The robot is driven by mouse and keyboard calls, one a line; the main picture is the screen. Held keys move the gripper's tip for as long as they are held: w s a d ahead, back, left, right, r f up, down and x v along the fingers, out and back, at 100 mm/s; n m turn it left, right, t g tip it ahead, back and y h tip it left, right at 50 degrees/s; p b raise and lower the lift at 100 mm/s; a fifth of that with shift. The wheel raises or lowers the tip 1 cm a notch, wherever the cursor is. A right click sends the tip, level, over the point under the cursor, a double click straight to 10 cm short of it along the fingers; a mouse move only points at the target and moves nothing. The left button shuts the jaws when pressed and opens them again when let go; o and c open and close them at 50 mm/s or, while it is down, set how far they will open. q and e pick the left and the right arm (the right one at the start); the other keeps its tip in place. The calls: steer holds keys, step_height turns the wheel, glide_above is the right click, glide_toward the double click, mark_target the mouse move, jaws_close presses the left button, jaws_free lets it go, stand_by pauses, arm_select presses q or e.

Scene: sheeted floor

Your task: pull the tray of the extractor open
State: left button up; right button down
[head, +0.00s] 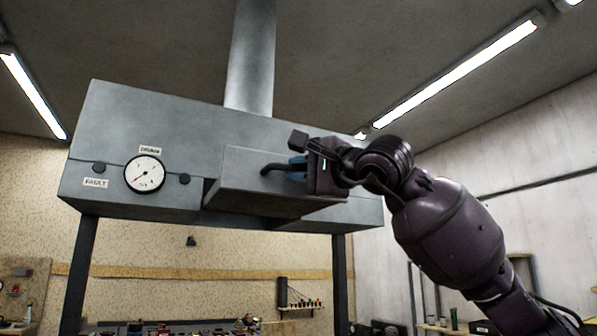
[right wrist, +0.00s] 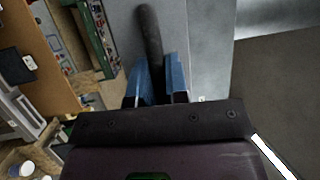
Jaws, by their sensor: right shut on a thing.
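The extractor (head: 115,125) is a grey metal hood with a round gauge, held up on dark legs with a duct rising from its top. Its tray (head: 235,188) is a grey box front that stands out from the hood's face, partly open. A dark bar handle (head: 275,168) is on the tray's front; it also shows in the right wrist view (right wrist: 150,35). My right gripper (head: 298,168) has blue fingers, which show in the right wrist view (right wrist: 157,80), shut on the handle. The handle's right part is hidden behind the gripper. My left gripper is not in view.
A duct (head: 251,60) runs up to the ceiling. Below the hood, a workbench with small items (head: 170,328) and a small wall shelf (head: 300,306) stand at the back. The space in front of the tray looks free apart from my right arm.

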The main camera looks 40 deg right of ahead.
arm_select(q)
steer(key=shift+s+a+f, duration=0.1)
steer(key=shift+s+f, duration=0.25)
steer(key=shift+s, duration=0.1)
arm_select(e)
steer(key=c, duration=1.1)
jaws_free()
steer(key=shift+c, duration=0.2)
steer(key=shift+s, duration=0.1)
arm_select(q)
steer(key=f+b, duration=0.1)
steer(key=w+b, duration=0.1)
steer(key=b, duration=0.1)
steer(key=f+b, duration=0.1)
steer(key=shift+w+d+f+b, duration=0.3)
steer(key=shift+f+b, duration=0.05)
arm_select(e)
steer(key=v, duration=1)
steer(key=shift+s, duration=0.3)
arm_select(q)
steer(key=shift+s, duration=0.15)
arm_select(e)
steer(key=shift+f, duration=0.1)
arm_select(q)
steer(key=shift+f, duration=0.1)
